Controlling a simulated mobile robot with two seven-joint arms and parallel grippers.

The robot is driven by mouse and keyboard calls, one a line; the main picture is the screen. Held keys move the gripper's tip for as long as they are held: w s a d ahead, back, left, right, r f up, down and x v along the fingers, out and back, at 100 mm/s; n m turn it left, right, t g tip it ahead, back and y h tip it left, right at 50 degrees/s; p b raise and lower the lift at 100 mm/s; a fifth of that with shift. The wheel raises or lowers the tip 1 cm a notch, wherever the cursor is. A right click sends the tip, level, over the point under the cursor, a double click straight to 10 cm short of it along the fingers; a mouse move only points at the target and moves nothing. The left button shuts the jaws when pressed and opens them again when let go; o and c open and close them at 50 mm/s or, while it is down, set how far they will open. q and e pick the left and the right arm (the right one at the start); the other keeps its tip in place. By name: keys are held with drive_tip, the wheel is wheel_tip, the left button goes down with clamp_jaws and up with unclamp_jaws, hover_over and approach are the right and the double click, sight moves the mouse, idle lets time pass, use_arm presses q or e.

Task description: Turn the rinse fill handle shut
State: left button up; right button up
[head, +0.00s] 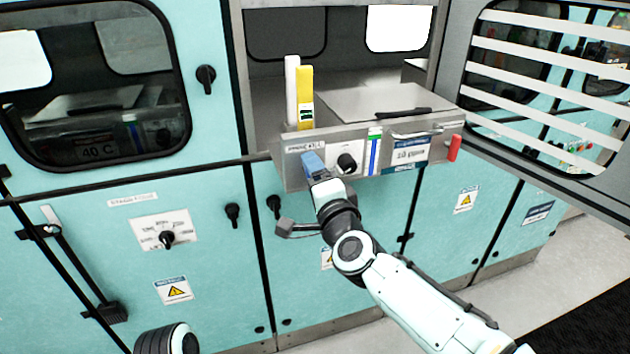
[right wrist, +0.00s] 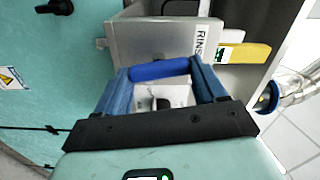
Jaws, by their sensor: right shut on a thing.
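The blue rinse fill handle (right wrist: 160,70) lies crosswise between the blue fingertips of my right gripper (right wrist: 162,74) in the right wrist view. The jaws are shut on it. In the head view my right gripper (head: 313,168) reaches the left end of the grey front panel (head: 292,178); its fingers and wrist hide most of the handle there. A partly cut-off label starting "RINS" (right wrist: 203,40) is beside the handle in the wrist view. My left gripper is not in view.
A black knob (head: 347,163) sits right of my gripper, with a red handle (head: 454,148) at the panel's right end. A yellow upright piece (head: 304,97) stands behind the panel. A slatted door (head: 545,60) stands open at right. Teal cabinet doors (head: 385,215) lie below.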

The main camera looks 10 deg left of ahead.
drive_tip(key=shift+f+m, duration=0.1)
drive_tip(key=shift+m, duration=0.9)
drive_tip(key=o, duration=1)
drive_tip(key=shift+o, duration=0.2)
drive_tip(key=b+v, duration=0.2)
drive_tip(key=v, duration=1.1)
drive_tip(key=shift+s, duration=0.2)
drive_tip(key=shift+d, duration=0.1)
